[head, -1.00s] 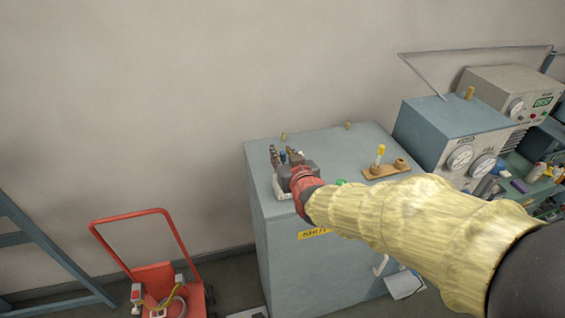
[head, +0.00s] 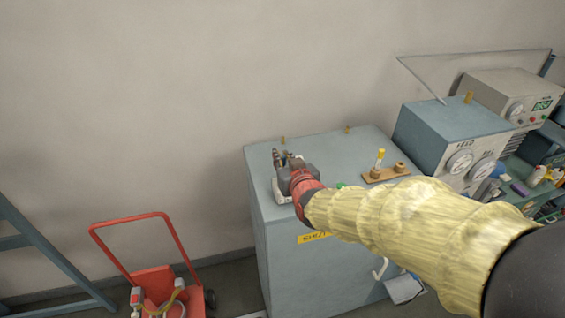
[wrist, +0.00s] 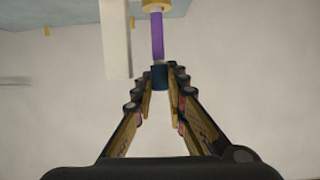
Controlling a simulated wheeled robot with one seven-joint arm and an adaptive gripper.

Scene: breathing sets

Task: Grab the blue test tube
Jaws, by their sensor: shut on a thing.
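In the wrist view, my gripper (wrist: 160,85) is shut on a small dark blue piece (wrist: 160,77) between its fingertips, which I take to be the blue test tube. A purple tube (wrist: 158,38) lies in line just beyond it; I cannot tell whether the two are joined. A tan ring (wrist: 158,5) surrounds the purple tube's far end. In the head view, my gripper (head: 288,165) is over a small white box (head: 283,192) on the blue-grey cabinet (head: 340,160). The blue piece is hidden there.
A wooden holder (head: 374,178) with a yellow-topped tube (head: 380,158) stands right of my gripper on the cabinet. A gauge box (head: 455,130) stands farther right. A white upright piece (wrist: 115,40) is close left of the fingertips in the wrist view. The cabinet's back middle is clear.

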